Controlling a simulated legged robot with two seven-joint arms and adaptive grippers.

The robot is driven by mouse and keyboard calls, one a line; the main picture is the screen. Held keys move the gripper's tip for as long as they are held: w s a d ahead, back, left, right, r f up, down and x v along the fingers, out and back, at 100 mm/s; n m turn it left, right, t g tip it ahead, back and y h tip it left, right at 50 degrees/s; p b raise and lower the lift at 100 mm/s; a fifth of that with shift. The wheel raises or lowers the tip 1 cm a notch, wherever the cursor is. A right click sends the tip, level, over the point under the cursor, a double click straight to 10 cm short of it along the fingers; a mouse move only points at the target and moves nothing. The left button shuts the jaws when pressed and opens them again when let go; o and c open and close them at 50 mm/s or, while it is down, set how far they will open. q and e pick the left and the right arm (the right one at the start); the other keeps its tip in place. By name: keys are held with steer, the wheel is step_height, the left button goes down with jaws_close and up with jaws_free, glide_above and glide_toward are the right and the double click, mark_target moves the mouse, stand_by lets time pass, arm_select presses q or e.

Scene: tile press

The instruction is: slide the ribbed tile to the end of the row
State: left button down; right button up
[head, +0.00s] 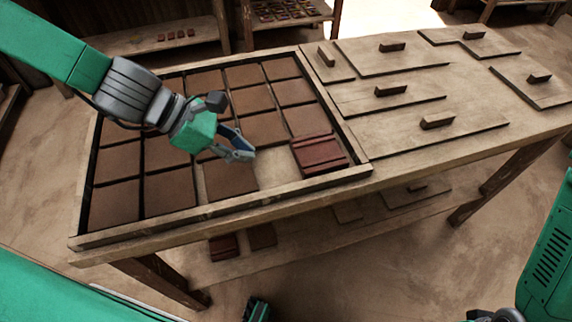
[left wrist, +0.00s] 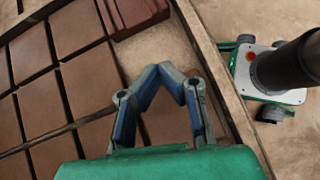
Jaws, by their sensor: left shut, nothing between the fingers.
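The ribbed tile (head: 319,153) is dark red and lies flat in the front right corner of the wooden tray, close to the right wall. A bare gap (head: 276,172) in the tray separates it from a plain brown tile (head: 230,181) on its left. My left gripper (head: 243,156) is shut and empty, above the gap's left part, apart from the ribbed tile. In the left wrist view the fingertips (left wrist: 172,70) meet over the tray, and part of the ribbed tile (left wrist: 135,17) shows at the top.
Several brown tiles (head: 170,190) fill the rest of the tray. The tray's front rim (head: 225,207) and right wall (head: 342,125) bound it. Boards with handle blocks (head: 437,123) lie on the table to the right. A shelf below (head: 300,247) holds more pieces.

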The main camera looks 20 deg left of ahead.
mark_target(301, 165)
arm_select(q)
steer(key=b+x, duration=0.2)
steer(key=x, duration=0.4)
steer(key=shift+d+f, duration=0.2)
steer(key=shift+w+d+b, duration=0.2)
steer(key=shift+d, duration=0.3)
steer(key=shift+w+d+b, duration=0.2)
steer(key=shift+d, duration=0.25)
steer(key=shift+w+d, duration=0.3)
steer(key=shift+d, duration=0.2)
steer(key=shift+d+r, duration=0.1)
steer(key=shift+d, duration=0.25)
arm_select(e)
steer(key=f, duration=0.4)
steer(key=shift+d, duration=0.25)
arm_select(q)
steer(key=shift+w+d, duration=0.35)
steer(key=shift+d, duration=0.35)
arm_select(e)
steer(key=shift+r, duration=0.15)
arm_select(q)
steer(key=shift+a, duration=0.15)
